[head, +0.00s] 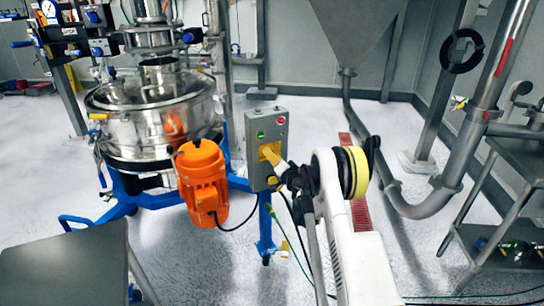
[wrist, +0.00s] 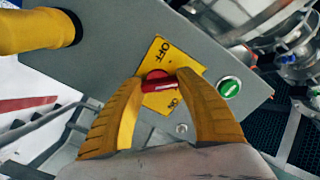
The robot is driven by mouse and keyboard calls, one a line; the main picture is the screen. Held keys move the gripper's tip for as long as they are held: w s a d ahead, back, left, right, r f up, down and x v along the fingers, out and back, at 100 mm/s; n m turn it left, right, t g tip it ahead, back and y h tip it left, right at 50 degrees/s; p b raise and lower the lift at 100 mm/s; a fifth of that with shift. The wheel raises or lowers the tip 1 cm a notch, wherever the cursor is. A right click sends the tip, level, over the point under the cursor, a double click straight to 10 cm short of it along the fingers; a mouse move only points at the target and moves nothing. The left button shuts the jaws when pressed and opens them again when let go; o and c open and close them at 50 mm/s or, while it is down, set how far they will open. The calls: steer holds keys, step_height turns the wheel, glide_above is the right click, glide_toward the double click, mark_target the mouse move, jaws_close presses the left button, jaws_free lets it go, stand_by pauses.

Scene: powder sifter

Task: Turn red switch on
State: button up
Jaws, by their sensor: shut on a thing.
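The red switch (wrist: 158,84) sits on a yellow plate (wrist: 157,56) marked OFF and ON, on the grey control box (wrist: 112,42). Its handle lies across the plate between the two marks. I cannot tell which one it points to. My gripper (wrist: 160,80) is shut on the handle, one yellow finger on each side. In the head view the gripper (head: 273,157) reaches the yellow plate on the front of the box (head: 252,119) from the right and hides the switch.
A green button (wrist: 229,88) sits beside the plate on the box. A red button (head: 281,121) is at the box's upper right. An orange motor (head: 203,178) and the steel sifter (head: 160,120) stand to the left. A pipe (head: 415,205) and metal shelf (head: 500,240) are at right.

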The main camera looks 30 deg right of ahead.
steer(key=m, duration=0.4)
steer(key=shift+m, duration=0.3)
steer(key=shift+d+m, duration=0.1)
steer(key=shift+m, duration=1.8)
steer(key=o, duration=1.2)
steer(key=shift+s, duration=0.1)
steer(key=s, duration=1.1)
steer(key=shift+s+a, duration=0.2)
steer(key=shift+s, duration=0.2)
